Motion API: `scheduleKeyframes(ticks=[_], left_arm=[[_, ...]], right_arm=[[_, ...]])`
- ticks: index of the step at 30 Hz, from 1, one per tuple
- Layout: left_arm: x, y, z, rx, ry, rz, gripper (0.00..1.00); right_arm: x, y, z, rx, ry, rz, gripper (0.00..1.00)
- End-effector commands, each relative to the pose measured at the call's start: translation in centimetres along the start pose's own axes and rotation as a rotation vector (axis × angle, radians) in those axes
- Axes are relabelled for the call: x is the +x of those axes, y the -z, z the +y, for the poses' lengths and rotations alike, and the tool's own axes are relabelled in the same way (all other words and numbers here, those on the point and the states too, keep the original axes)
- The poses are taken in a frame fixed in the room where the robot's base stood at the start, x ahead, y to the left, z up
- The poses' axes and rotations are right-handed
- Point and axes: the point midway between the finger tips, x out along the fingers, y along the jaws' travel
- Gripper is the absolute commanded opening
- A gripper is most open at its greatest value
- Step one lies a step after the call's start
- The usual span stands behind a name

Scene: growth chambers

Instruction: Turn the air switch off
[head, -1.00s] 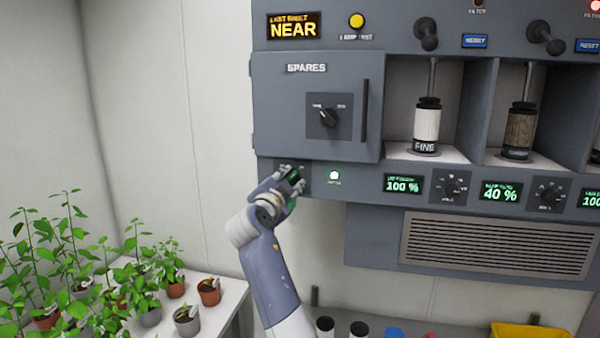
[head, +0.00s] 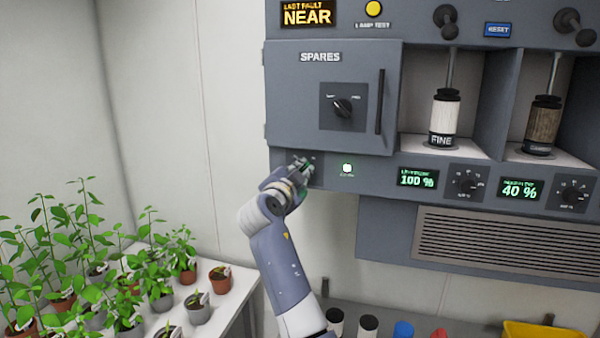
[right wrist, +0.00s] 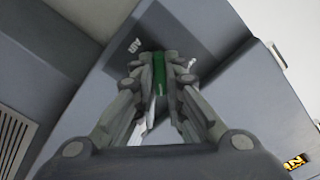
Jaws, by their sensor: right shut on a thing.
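In the right wrist view the plate (right wrist: 190,40) carries the label "AIR". My right gripper (head: 303,168) is at the plate and hides most of it in the head view. In the right wrist view my right gripper (right wrist: 160,68) is shut on the switch knob, with a green piece (right wrist: 159,75) showing between the fingers. The knob's setting is hidden. My left gripper is not in view.
The SPARES door (head: 325,75) with its own knob is just above the plate. A vent grille (head: 500,252) is at the lower right. Potted plants (head: 95,265) stand on a white table at the left. A yellow bin (head: 540,332) is at the bottom right.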

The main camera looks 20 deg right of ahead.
Motion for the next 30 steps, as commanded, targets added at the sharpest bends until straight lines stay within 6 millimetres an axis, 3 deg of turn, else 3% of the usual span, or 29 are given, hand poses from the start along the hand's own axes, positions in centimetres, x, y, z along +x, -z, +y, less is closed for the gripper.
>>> scheduleKeyframes(ticks=[11,30], left_arm=[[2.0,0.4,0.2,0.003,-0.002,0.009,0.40],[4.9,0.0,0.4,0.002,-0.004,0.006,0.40]], right_arm=[[0.0,0.0,0.0,-0.158,0.004,0.003,0.00],[0.0,0.3,-0.3,-0.755,0.002,0.008,0.00]])
